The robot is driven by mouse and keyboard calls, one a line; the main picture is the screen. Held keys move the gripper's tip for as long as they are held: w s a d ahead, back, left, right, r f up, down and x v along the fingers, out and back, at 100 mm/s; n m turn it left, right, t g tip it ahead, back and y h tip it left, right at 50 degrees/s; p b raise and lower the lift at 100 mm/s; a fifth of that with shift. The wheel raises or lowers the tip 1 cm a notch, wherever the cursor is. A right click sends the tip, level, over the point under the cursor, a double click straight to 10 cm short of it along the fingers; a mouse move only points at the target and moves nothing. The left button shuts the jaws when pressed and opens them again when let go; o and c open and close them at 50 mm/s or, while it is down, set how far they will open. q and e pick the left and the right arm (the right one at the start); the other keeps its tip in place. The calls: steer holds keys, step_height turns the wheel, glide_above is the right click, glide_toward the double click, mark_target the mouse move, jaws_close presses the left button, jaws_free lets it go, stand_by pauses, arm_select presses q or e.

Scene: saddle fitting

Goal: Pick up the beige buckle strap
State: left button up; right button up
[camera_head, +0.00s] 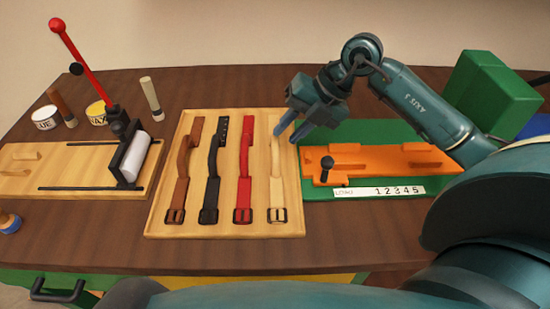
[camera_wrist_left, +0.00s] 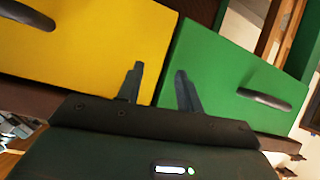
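The beige buckle strap (camera_head: 276,180) lies at the right end of a row of straps on the light wooden tray (camera_head: 224,232). Its buckle end points toward me. My right gripper (camera_head: 290,131) is above the strap's far part, with its two blue fingertips apart and nothing seen between them. I cannot tell whether the fingers touch the strap. My left gripper (camera_wrist_left: 156,84) is open and empty in the left wrist view, in front of a yellow drawer front (camera_wrist_left: 90,50) and a green one (camera_wrist_left: 235,75).
Brown (camera_head: 181,175), black (camera_head: 211,185) and red (camera_head: 244,180) straps lie left of the beige one. An orange fixture (camera_head: 380,160) on a green base stands close right of the tray. A press with a red lever (camera_head: 80,60) stands left.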

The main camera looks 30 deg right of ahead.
mark_target(278, 147)
steer(key=shift+s+x, duration=0.15)
steer(key=shift+x, duration=0.85)
steer(key=shift+s+x, duration=0.15)
steer(key=shift+x, duration=0.8)
steer(key=shift+s+x, duration=0.2)
steer(key=shift+x, duration=0.8)
steer(key=shift+a, duration=0.15)
steer(key=shift+c, duration=0.6)
jaws_close()
